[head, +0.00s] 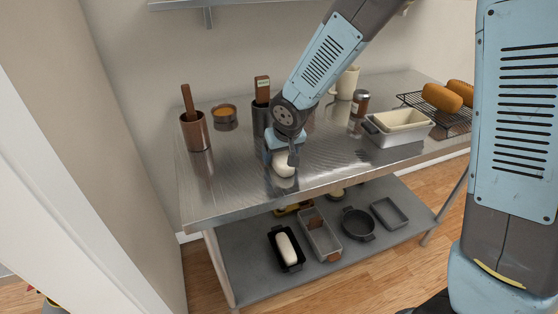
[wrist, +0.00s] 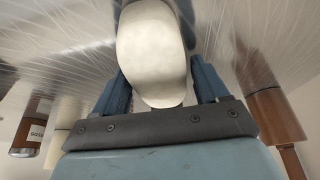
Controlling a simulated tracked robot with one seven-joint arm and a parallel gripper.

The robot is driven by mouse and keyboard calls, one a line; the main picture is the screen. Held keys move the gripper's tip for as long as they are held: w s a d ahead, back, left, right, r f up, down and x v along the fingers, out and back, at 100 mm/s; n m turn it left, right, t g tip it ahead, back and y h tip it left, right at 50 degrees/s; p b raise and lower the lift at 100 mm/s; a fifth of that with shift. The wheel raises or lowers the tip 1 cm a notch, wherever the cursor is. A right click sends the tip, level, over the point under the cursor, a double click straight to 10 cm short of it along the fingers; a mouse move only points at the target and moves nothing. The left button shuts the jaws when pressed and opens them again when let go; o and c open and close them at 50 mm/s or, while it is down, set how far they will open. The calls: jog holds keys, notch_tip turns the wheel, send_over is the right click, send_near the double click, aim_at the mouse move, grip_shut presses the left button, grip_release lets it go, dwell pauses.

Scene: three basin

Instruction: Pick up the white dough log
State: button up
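A rounded white dough log (head: 284,164) is at the front of the metal table, at the tip of my arm. My gripper (head: 283,148) points down over it. In the wrist view the dough log (wrist: 152,50) fills the space between the two blue fingers of my gripper (wrist: 155,70), one finger on each side. The fingers lie close along its sides; I cannot tell whether they press on it. Its underside is hidden, so contact with the table is unclear.
The metal table (head: 225,205) also holds a copper holder (head: 196,131), an orange-filled tin (head: 224,115), a spice jar (head: 360,103), pale nested pans (head: 398,127) and loaves on a rack (head: 441,97). The lower shelf holds a black pan with a white loaf (head: 287,248), and other pans.

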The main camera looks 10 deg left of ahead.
jog(key=c, duration=1)
